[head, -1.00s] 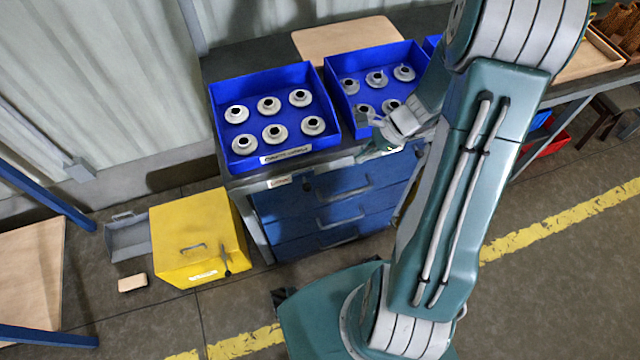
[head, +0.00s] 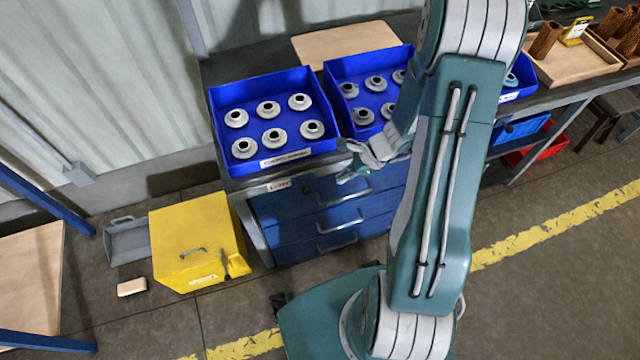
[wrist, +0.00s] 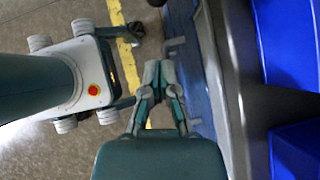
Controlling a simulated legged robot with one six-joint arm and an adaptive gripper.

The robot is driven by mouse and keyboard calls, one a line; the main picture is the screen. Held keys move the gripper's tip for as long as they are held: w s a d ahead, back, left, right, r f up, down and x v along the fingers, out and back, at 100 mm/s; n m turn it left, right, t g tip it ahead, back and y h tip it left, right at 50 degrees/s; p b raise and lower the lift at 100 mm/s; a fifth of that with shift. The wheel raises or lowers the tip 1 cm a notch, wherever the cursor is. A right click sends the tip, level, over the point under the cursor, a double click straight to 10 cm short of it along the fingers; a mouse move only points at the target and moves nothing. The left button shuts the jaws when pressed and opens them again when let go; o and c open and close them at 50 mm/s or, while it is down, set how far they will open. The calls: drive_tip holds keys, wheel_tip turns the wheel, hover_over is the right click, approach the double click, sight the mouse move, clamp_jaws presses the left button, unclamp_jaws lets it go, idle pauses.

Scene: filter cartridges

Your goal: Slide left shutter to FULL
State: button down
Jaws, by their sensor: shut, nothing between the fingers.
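The left blue bin (head: 325,130) sits at the bench's front edge and holds several round pale caps. Below it runs a grey front rail (head: 240,188) with a small white label (head: 283,184); its print is too small to read surely. I cannot make out the shutter itself for sure. My gripper (head: 346,178) is in front of the bench edge, right of the label, below the gap between the two bins. In the wrist view its fingers (wrist: 159,68) are together and empty, beside the blue drawer fronts (wrist: 190,65). Whether they touch the rail is unclear.
A second blue bin (head: 337,72) stands right of the first, partly behind my arm. Blue drawers (head: 325,225) with bar handles are below the bench. A yellow box (head: 185,235) and a grey dustpan (head: 128,240) are on the floor at left.

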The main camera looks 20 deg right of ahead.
sight(305, 187)
drive_tip(key=w+a+f, duration=0.1)
drive_tip(key=a+f, duration=0.2)
drive_tip(key=a, duration=0.3)
drive_tip(key=shift+f, duration=0.1)
